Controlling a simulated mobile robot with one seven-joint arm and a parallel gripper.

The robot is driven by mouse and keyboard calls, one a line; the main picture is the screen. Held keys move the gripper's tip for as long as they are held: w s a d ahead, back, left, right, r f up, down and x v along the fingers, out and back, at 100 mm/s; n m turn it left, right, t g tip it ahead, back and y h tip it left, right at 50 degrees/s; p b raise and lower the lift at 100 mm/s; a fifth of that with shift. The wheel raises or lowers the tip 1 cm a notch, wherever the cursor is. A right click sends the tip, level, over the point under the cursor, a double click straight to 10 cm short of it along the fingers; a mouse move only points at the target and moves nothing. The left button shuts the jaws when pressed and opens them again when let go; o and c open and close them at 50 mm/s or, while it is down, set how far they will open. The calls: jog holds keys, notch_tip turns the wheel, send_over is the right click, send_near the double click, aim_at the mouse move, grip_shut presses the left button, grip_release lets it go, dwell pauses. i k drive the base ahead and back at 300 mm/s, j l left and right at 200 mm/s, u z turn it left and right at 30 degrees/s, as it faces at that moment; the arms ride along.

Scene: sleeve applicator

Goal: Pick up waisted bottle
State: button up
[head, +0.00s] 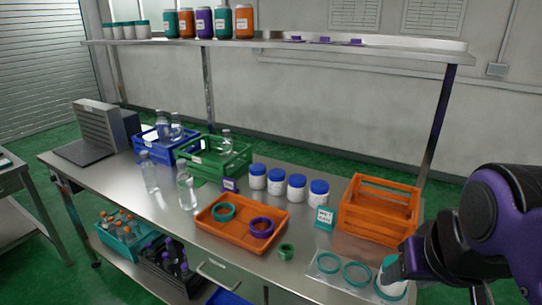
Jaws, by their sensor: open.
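Two clear bottles stand upright on the metal table at the left, one (150,174) by the blue crate and one (186,187) nearer the orange tray. Two more clear bottles (176,128) are in the blue crate (170,152), and another (227,144) is in the green crate (222,172). At this size I cannot tell for sure which one is the waisted bottle. My gripper (402,262) is at the far right, open, well away from all the bottles. Its fingertips are hard to make out beside a white object (388,278) in a teal ring.
An orange tray (216,226) holds a teal and a purple ring. Several blue-lidded white jars (297,188) and an orange slatted crate (380,205) stand behind it. Teal rings lie on a pale mat (340,285). A shelf (280,43) spans above the table's back.

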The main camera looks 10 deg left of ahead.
aim_at(184, 178)
jog(key=j+z, duration=0.15)
jog(key=j, duration=0.7)
jog(key=j+z, duration=0.5)
jog(key=j, duration=2)
jog(key=k+j+z, duration=0.1)
jog(key=j+z, duration=0.2)
jog(key=j, duration=0.2)
jog(key=k+j+z, duration=0.1)
jog(key=j+z, duration=0.15)
jog(key=j, duration=0.2)
jog(key=i+l+u, duration=0.1)
jog(key=u, duration=0.15)
jog(key=i+l+u, duration=0.1)
jog(key=l+u, duration=0.15)
